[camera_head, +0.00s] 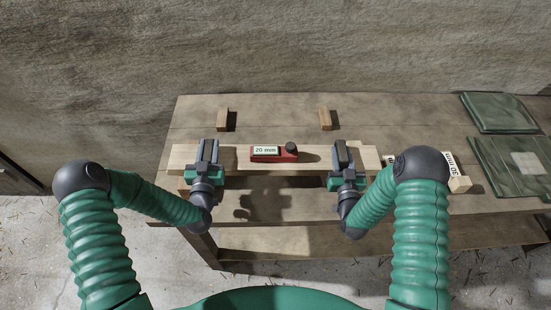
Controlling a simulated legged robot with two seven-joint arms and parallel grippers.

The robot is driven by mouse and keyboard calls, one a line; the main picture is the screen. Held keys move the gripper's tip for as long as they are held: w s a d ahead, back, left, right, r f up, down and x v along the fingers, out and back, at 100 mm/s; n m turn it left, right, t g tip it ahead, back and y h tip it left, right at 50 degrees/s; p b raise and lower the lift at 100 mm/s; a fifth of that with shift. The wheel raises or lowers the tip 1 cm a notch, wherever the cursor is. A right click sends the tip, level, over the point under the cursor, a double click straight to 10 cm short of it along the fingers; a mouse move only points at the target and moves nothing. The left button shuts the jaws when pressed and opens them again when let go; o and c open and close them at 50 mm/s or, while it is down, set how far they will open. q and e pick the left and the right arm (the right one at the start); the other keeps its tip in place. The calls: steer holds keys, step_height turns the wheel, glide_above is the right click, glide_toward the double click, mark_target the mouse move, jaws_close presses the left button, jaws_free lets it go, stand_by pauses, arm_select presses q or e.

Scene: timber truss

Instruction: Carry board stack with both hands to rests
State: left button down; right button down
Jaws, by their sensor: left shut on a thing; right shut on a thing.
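The board stack (232,160) is a long pale timber piece lying left to right above the workbench's front part. A shadow on the bench below it suggests it is held off the surface. My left gripper (206,152) is shut on the stack near its left end. My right gripper (344,155) is shut on it near its right end. A red block with a "20 mm" label and a dark knob (274,154) sits on top of the stack between the grippers. Two small wooden blocks, likely the rests, stand behind it: a left one (222,119) and a right one (325,119).
The wooden workbench (275,108) has bare room around the two blocks. A pale block labelled "30 mm" (459,184) lies right of my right arm. Folded green cloths (499,112) and (508,165) lie at the bench's right end. A rough wall stands behind.

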arm_select(q)
steer(key=shift+r, duration=0.15)
arm_select(e)
steer(key=shift+r, duration=0.1)
